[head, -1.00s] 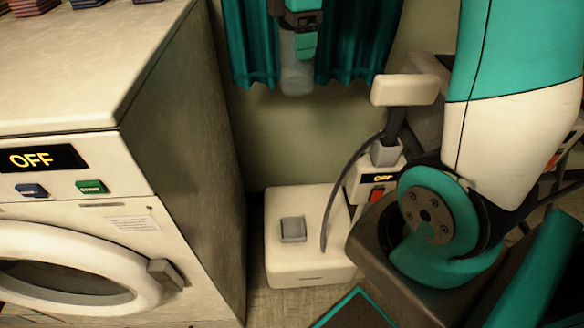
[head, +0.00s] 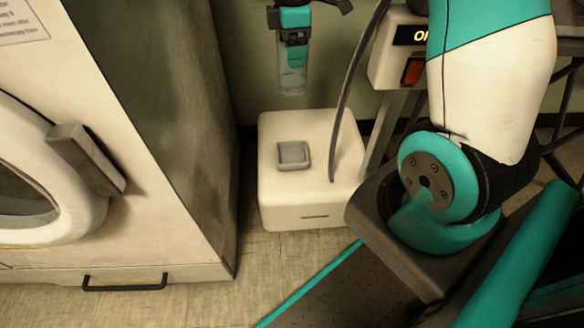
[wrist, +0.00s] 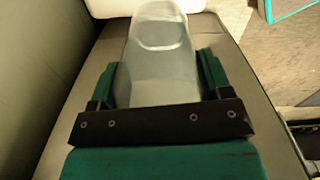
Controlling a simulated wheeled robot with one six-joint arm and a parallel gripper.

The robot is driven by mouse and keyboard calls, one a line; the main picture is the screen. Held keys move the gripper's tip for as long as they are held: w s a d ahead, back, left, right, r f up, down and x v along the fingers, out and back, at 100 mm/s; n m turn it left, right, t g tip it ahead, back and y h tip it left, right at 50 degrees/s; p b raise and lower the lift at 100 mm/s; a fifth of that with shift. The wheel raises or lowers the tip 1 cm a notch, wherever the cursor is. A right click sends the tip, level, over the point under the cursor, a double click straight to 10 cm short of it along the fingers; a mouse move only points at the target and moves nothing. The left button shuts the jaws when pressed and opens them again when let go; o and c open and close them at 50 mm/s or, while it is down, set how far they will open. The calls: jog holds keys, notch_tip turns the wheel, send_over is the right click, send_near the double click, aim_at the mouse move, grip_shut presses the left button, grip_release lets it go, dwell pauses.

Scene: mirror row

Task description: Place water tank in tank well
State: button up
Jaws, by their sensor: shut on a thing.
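The water tank (head: 292,82) is a clear, smoky container hanging upright below my gripper (head: 293,60) in the head view. My gripper is shut on its upper part. The tank well (head: 293,155) is a small grey square socket with a raised rim, on top of a white base unit (head: 310,205). In the head view the tank shows above the well in the picture, clear of it. In the wrist view the clear tank (wrist: 158,45) sits between the two teal fingers of my gripper (wrist: 158,82). The well cannot be made out in the wrist view.
A grey hose (head: 347,90) rises from the base unit beside the well. A control box (head: 400,60) with a red switch stands to the right. A white washer (head: 165,130) stands at left. A teal-edged mat (head: 305,290) lies on the floor in front.

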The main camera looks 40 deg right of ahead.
aim_at(292, 74)
notch_tip(292, 74, down, 7)
jog(key=b, duration=0.3)
jog(key=shift+w+r, duration=0.1)
jog(key=shift+r, duration=0.05)
notch_tip(292, 74, down, 20)
jog(key=b, duration=1.1)
jog(key=shift+r, duration=0.2)
jog(key=shift+f, duration=0.1)
jog(key=o, duration=1)
